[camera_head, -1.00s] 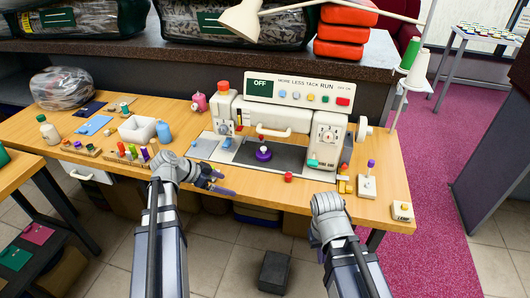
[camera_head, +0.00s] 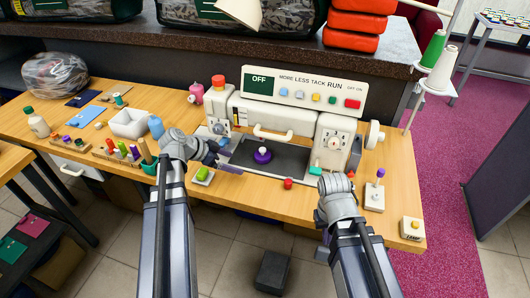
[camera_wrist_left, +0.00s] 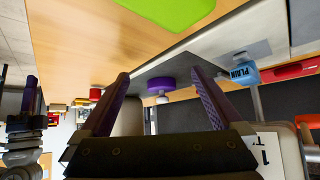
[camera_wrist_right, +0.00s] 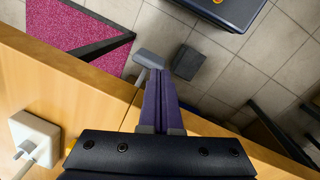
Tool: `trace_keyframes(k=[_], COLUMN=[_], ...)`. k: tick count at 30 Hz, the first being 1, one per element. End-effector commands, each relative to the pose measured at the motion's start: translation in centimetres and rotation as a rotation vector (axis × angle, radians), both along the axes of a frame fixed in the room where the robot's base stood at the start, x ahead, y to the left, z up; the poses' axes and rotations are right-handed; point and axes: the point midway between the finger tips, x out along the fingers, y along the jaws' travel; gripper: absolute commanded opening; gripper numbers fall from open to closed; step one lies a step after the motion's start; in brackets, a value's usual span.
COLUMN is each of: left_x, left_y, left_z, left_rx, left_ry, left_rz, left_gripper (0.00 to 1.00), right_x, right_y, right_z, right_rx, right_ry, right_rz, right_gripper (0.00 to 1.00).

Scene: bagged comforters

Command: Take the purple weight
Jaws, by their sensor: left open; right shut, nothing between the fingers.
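The purple weight (camera_head: 262,155) is a short round disc with a pale knob on top. It sits on the dark plate (camera_head: 285,160) of the white machine. In the left wrist view the weight (camera_wrist_left: 161,85) shows ahead, framed between the fingers. My left gripper (camera_head: 229,160) is open and empty, just left of the weight and apart from it. Its spread fingers also show in the left wrist view (camera_wrist_left: 160,72). My right gripper is shut and empty in the right wrist view (camera_wrist_right: 160,75), by the table's front edge; its fingers are mostly hidden in the head view.
The machine's control panel (camera_head: 305,87) stands behind the plate.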

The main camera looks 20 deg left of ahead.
Motion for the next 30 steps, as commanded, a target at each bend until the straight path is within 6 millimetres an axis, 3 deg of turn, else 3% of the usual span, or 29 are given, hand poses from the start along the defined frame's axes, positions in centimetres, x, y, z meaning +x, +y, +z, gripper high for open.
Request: trace_keyframes(k=[12,23,30], left_x=[4.4,5.1,7.2], left_y=[-4.4,-5.2,-7.4], left_z=[0.0,0.0,0.0], left_rx=[-0.002,-0.002,-0.002], left_ry=[-0.001,0.000,0.000], left_rz=[-0.004,-0.001,-0.004], left_gripper=[1.00,1.00,1.00], right_x=[0.0,0.0,0.0], right_y=[0.0,0.0,0.0], right_z=[0.0,0.0,0.0], right_rx=[0.000,0.000,0.000], right_ry=[0.000,0.000,0.000], right_rz=[0.000,0.000,0.000], right_gripper=[0.00,0.00,0.00])
